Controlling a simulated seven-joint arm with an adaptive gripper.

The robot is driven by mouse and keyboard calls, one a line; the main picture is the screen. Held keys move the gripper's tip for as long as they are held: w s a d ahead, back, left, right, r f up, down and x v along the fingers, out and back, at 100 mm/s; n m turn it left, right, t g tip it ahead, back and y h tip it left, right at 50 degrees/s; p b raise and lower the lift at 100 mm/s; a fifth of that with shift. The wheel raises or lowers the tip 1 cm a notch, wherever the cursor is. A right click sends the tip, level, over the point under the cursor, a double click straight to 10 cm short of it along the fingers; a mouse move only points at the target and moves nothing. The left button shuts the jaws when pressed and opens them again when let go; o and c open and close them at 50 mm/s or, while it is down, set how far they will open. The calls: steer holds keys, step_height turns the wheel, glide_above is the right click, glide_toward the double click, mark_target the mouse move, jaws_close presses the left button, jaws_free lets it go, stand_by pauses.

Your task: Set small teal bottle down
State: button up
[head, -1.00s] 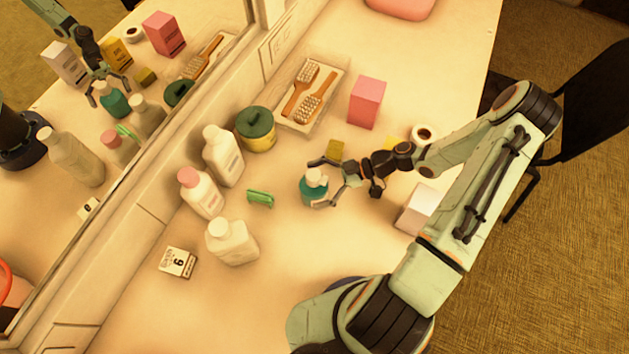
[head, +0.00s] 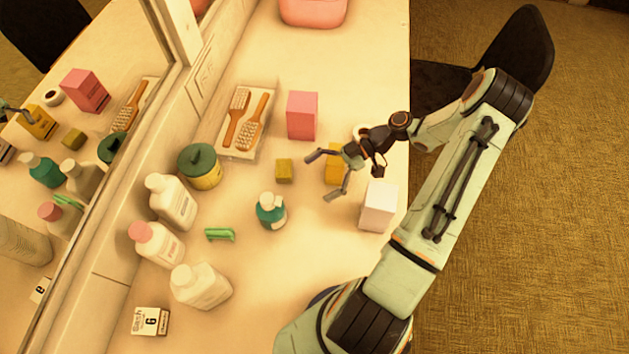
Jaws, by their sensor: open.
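The small teal bottle (head: 271,212) with a white cap stands upright on the counter, left of my arm. My gripper (head: 319,177) is open and empty, to the right of the bottle and farther back. There is a clear gap between its fingers and the bottle. The bottle's reflection (head: 43,171) shows in the mirror at the left.
A yellow block (head: 284,171) lies behind the bottle, left of my fingers. A white box (head: 378,206), a yellow box (head: 334,164) and a pink box (head: 302,115) stand nearby. White bottles (head: 201,286), a green clip (head: 220,234) and a lidded jar (head: 200,166) are left.

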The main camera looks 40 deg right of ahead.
steer(key=s+a+r+m+g+h, duration=0.3)
steer(key=a+r+m+g+h, duration=0.25)
steer(key=a+r+h, duration=0.35)
steer(key=s+a+r+m+t+h, duration=0.2)
steer(key=s+a+r+m+h, duration=0.1)
steer(key=s+r+m, duration=0.4)
steer(key=s+a+m, duration=0.1)
steer(key=s+m, duration=0.1)
steer(key=s, duration=0.1)
steer(key=shift+s+a+r+t, duration=0.25)
steer(key=shift+a+r+t, duration=0.05)
steer(key=shift+r+t, duration=0.05)
steer(key=shift+o, duration=0.6)
